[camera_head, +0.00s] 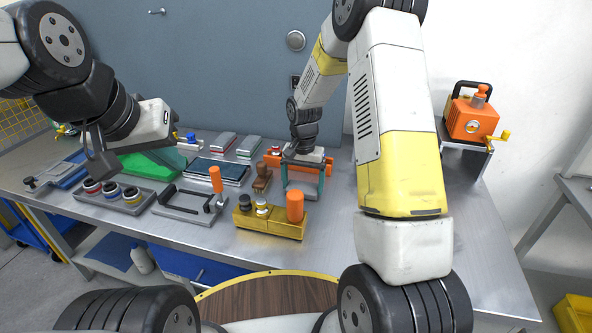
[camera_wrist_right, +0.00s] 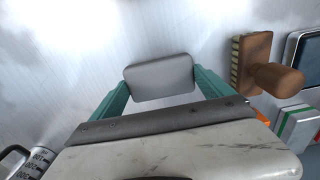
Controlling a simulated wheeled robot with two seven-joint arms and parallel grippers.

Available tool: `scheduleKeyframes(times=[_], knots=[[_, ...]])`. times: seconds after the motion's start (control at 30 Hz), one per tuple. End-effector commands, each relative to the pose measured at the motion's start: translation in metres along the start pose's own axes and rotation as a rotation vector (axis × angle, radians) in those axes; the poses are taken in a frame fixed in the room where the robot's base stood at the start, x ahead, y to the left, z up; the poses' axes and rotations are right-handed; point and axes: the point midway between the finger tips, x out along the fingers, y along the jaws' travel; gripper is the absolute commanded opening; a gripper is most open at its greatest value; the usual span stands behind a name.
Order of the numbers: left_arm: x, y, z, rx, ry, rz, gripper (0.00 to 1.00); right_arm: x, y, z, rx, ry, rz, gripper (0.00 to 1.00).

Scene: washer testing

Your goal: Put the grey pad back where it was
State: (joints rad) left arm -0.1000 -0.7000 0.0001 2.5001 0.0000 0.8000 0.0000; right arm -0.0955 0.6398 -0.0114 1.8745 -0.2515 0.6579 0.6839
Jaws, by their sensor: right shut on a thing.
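The grey pad (camera_wrist_right: 160,78) is a rounded grey block, seen between the two teal fingers of my right gripper (camera_wrist_right: 160,84) in the right wrist view. The fingers are shut on its two short sides, with bare metal table beyond it. In the head view my right gripper (camera_head: 304,190) points down over the table behind the yellow block; the pad is hard to make out there. I cannot tell whether the pad touches the table. My left gripper (camera_head: 165,158) hangs over the left of the table, partly hidden by its own wrist, and its finger opening is unclear.
A wooden brush (camera_head: 262,178) lies left of my right gripper; it also shows in the right wrist view (camera_wrist_right: 262,70). A yellow block (camera_head: 270,222) with an orange cylinder (camera_head: 295,206) stands in front. Trays and fixtures crowd the left. The table's right side (camera_head: 340,235) is clear.

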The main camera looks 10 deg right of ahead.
Motion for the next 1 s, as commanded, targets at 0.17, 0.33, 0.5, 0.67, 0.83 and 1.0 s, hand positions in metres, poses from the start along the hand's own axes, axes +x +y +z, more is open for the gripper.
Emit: scheduleKeyframes(times=[0.17,0.33,0.5,0.67,0.83,1.0], knots=[[0.0,0.0,0.0,0.0,0.0,0.0,0.0,-0.001,0.0,0.0,0.0,0.001,-0.001,0.52],[0.0,0.0,0.0,0.0,0.0,0.0,0.0,0.002,0.0,0.0,0.0,0.001,-0.001,0.96],[0.0,0.0,0.0,0.0,0.0,0.0,0.0,0.002,0.0,0.0,0.0,0.001,-0.001,1.0],[0.0,0.0,0.0,0.0,0.0,0.0,0.0,-0.002,0.0,-0.001,0.001,0.002,-0.001,1.0],[0.0,0.0,0.0,0.0,0.0,0.0,0.0,-0.026,-0.001,-0.001,0.001,0.005,-0.003,1.0],[0.0,0.0,0.0,0.0,0.0,0.0,0.0,-0.064,-0.001,-0.001,0.001,0.006,-0.003,1.0]])
